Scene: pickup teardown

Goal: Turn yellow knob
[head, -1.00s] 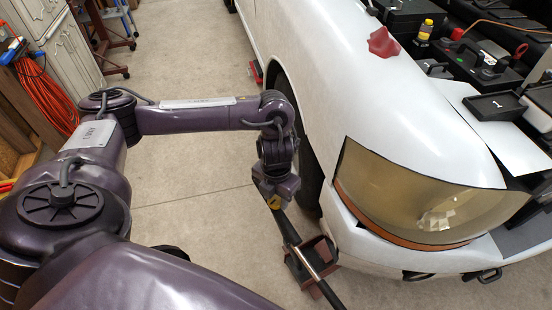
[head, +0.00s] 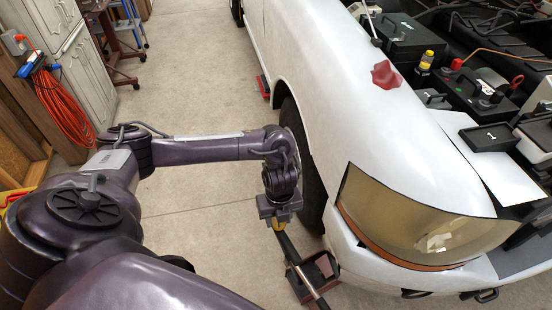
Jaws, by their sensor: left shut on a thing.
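The yellow knob (head: 279,225) sits at the upper end of a long dark jack handle (head: 292,252). Only a small part of the knob shows under my left gripper (head: 279,219). That gripper points down and is shut on the knob; its fingertips are mostly hidden. The handle slopes down to the right, over a dark red floor jack (head: 323,270) by the front wheel of the white pickup. My right gripper is not in view.
The white pickup's fender (head: 330,110) and headlight (head: 415,220) stand close to the right of my left arm. A red cloth (head: 385,75) lies on the fender. Concrete floor (head: 200,75) is clear beyond the arm. An orange cable (head: 62,110) hangs at the far left.

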